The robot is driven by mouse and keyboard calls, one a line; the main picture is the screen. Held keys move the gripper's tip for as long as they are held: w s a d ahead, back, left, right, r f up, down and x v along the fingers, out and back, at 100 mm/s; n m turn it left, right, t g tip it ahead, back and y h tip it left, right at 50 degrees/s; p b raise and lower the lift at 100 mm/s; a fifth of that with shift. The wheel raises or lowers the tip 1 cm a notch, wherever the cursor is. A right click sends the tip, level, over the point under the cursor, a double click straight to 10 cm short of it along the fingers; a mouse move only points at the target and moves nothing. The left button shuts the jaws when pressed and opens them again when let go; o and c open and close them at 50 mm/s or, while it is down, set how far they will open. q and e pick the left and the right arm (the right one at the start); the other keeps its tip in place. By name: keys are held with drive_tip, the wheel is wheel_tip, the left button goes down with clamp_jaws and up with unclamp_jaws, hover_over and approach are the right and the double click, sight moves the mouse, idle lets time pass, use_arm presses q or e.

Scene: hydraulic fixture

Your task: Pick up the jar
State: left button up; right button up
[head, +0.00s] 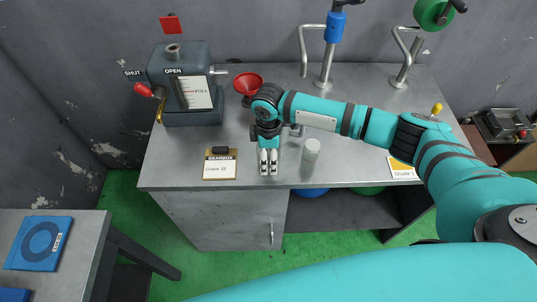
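A small, pale, translucent jar (310,153) with a white lid stands upright near the front edge of the grey metal worktop (236,142). My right gripper (268,173) is over the worktop just left of the jar, with a visible gap between them. Its two pale fingers point toward the front edge and lie close together, with nothing seen between them. My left gripper is not in view.
A clipboard labelled GEARBOX (220,164) lies left of the gripper. A hydraulic unit (187,85) with a red-knobbed lever and a red funnel (248,84) stand behind. Taps (325,60) rise at the back. A yellow-edged card (403,170) lies at right.

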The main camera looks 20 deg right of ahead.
drive_tip(key=c, duration=0.7)
drive_tip(key=shift+r, duration=0.1)
drive_tip(key=shift+r+b, duration=0.3)
drive_tip(key=shift+r, duration=0.25)
wheel_tip(320, 180, up, 2)
drive_tip(key=shift+r+b, duration=0.1)
drive_tip(key=shift+b, duration=0.4)
drive_tip(key=s+a+r+b, duration=0.1)
drive_tip(key=s+a, duration=0.3)
drive_tip(key=s, duration=0.3)
drive_tip(key=s+a+r+b, duration=0.1)
drive_tip(key=s+a+b, duration=0.1)
drive_tip(key=s+a, duration=0.4)
drive_tip(key=d+r+m, duration=0.2)
drive_tip(key=d+m, duration=0.2)
drive_tip(key=m, duration=0.1)
drive_tip(key=d+r+m, duration=0.3)
drive_tip(key=d+m, duration=0.1)
drive_tip(key=d, duration=0.1)
drive_tip(key=d+r+m, duration=0.3)
drive_tip(key=d+m, duration=0.2)
drive_tip(key=shift+s+d+m, duration=0.1)
drive_tip(key=shift+s+m, duration=0.2)
drive_tip(key=shift+s, duration=0.1)
